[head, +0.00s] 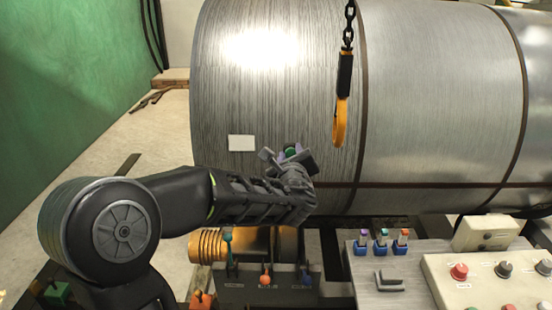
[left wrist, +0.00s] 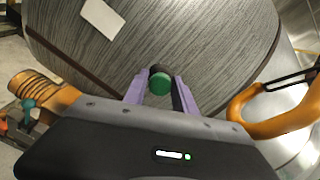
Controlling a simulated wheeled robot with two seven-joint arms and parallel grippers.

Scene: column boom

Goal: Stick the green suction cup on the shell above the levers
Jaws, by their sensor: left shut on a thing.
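The green suction cup (left wrist: 160,82) is between the purple fingers of my left gripper (left wrist: 158,92), which is shut on it. In the head view the cup (head: 290,151) shows as a small green spot at the gripper (head: 289,157), in front of the grey shell (head: 270,100). I cannot tell whether the cup touches the shell. The levers, with teal (head: 228,234), orange (head: 265,281) and blue (head: 306,275) knobs, stand on a dark block below my left arm. My right gripper is not in view.
A white label (head: 241,143) is on the shell left of the gripper. An orange hook (head: 340,122) hangs on a chain to the right. A control panel (head: 480,280) and a tray with small coloured-top items (head: 381,241) stand at lower right.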

